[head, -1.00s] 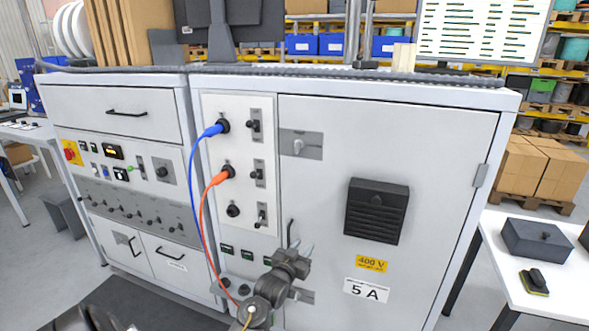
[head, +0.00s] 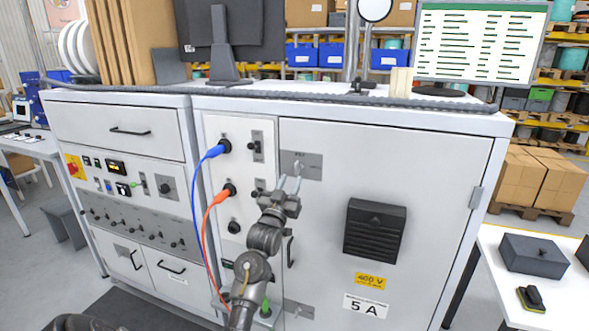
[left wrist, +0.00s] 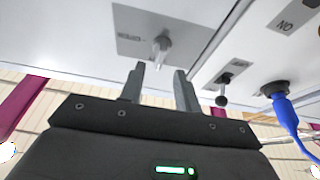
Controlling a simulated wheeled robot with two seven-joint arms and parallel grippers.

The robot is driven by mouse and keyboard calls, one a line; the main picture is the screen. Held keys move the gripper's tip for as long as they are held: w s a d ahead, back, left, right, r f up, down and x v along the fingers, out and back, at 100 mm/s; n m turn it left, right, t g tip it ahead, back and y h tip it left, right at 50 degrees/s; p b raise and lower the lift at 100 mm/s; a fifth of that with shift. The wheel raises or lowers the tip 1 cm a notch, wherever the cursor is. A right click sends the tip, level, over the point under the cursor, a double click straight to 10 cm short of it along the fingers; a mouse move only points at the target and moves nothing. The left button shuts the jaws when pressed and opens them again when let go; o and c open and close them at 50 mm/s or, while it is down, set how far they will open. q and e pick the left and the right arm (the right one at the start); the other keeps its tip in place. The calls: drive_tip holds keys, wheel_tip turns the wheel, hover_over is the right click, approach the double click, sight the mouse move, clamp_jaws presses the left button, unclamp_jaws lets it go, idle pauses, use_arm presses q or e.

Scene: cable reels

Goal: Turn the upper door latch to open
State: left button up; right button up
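The upper door latch (head: 298,167) is a small pale metal handle on a grey plate near the top left corner of the cabinet door (head: 435,165). It appears roughly upright, and the door looks closed. The latch also shows in the left wrist view (left wrist: 161,50), just beyond the fingertips. My left gripper (head: 289,184) is open and empty, just below the latch and apart from it. In the left wrist view its two fingers (left wrist: 159,72) stand apart and point at the latch. My right gripper is not in view.
Blue plug (head: 214,152) and orange plug (head: 222,194) with hanging cables sit left of my left arm, close to it. A black door handle (head: 290,250) is partly behind the arm. A black vent box (head: 375,231) projects from the door. A lower latch plate (head: 297,310) is near the bottom.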

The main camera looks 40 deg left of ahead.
sight(296, 170)
use_arm(q)
drive_tip(key=shift+p+x, duration=0.6)
drive_tip(key=shift+x, duration=1.75)
drive_tip(key=shift+f, duration=0.1)
clamp_jaws()
